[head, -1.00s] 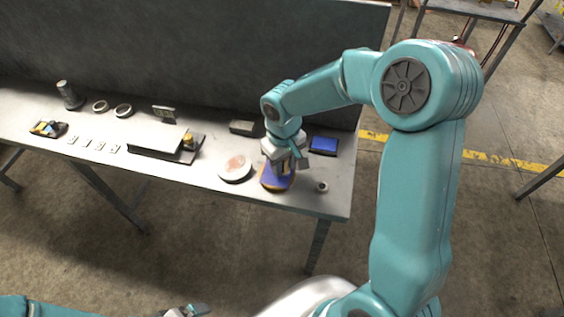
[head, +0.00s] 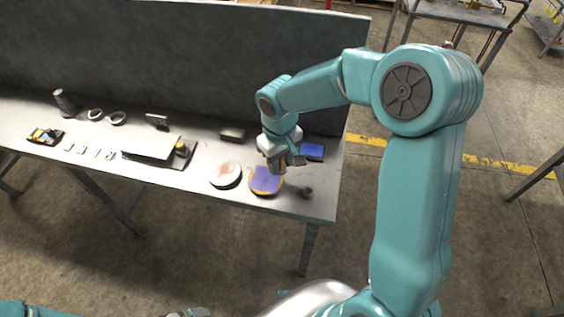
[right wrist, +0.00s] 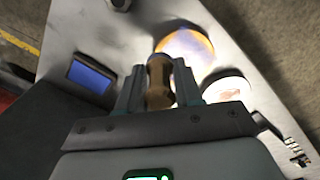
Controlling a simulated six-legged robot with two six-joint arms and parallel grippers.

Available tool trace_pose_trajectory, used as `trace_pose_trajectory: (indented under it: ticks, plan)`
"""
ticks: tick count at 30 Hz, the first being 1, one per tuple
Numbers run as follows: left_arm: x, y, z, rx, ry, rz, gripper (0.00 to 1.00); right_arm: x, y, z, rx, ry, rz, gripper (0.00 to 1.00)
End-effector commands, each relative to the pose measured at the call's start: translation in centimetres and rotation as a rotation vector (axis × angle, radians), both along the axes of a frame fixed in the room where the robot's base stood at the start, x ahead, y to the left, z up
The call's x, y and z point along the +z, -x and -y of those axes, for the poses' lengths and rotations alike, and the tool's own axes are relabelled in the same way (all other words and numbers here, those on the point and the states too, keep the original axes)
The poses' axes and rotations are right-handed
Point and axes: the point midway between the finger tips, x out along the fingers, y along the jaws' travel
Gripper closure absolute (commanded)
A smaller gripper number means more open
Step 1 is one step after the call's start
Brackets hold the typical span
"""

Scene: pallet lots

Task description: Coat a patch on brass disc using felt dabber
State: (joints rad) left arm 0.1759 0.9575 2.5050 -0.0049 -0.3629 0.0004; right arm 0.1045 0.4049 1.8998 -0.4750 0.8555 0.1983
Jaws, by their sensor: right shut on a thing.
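The brass disc (head: 262,190) lies on the bench near its front edge, its orange-gold face largely covered by a blue-purple patch. It also shows, blurred, in the right wrist view (right wrist: 188,48). My right gripper (head: 278,164) is at the disc's far right edge. It is shut on the felt dabber, whose wooden handle (right wrist: 159,82) sits between the fingers in the right wrist view. My left gripper (head: 190,312) is cut off at the bottom edge of the head view.
A pale disc with a reddish patch (head: 225,174) lies left of the brass disc. A blue pad (head: 312,151) lies behind right; a small dark cylinder (head: 307,192) stands to the right. A dark raised stand (head: 188,156) and several small parts fill the left. A panel closes the back.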

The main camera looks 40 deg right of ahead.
Motion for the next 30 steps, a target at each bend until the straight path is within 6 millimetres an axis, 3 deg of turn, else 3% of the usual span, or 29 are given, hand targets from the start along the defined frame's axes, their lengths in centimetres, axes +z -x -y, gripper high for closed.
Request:
trace_pose_trajectory:
  ticks: [12, 30]
  plan:
    - [2.9, 0.0, 0.0, 0.000, 0.000, 0.000, 0.00, 3.8, 0.0, 0.1, 0.000, 0.000, 0.001, 0.96]
    - [2.8, 0.0, 0.0, 0.000, 0.000, 0.000, 0.00, 3.8, 0.1, 0.1, -0.001, -0.001, 0.000, 0.96]
